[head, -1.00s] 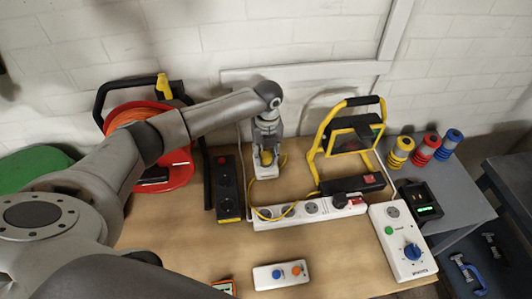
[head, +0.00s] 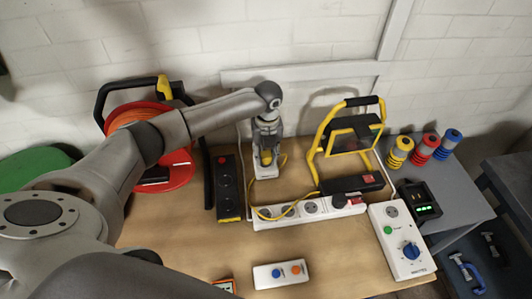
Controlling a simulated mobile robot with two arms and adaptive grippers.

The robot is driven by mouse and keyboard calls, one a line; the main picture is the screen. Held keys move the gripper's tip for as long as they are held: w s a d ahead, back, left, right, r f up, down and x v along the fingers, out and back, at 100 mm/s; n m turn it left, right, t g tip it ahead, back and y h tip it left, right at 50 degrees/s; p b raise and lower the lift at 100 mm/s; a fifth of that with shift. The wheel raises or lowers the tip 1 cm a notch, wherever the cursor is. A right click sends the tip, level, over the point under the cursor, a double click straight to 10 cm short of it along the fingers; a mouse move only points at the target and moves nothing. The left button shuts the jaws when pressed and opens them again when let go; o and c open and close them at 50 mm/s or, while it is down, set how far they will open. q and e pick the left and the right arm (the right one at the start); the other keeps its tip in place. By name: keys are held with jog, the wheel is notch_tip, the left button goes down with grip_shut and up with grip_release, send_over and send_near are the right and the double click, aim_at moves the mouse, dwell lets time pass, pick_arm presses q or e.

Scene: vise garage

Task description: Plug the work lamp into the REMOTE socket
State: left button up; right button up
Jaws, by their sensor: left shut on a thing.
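The work lamp (head: 352,137), with its yellow frame and black handle, stands at the back right of the bench. Its yellow cable (head: 284,212) runs over the white power strip and up towards my left gripper. My left gripper (head: 265,159) points down and is shut on the yellow plug (head: 266,157). The plug is right above a small white socket unit (head: 268,173) at the bench's back. The fingers hide the contact, so I cannot tell whether the plug is seated. No REMOTE label is readable there. My right gripper is not in view.
Beside the gripper are a black power strip (head: 228,190) and an orange cable reel (head: 150,120). A white power strip (head: 310,208) lies in front. A white dial box (head: 401,240) stands right; a two-button remote (head: 281,274) lies in front.

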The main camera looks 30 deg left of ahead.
pick_arm(q)
jog(key=shift+f+b, duration=0.3)
jog(key=shift+f, duration=0.3)
jog(key=o, duration=1)
jog(key=shift+o, duration=0.2)
notch_tip(320, 180, up, 12)
jog(key=shift+d, duration=0.1)
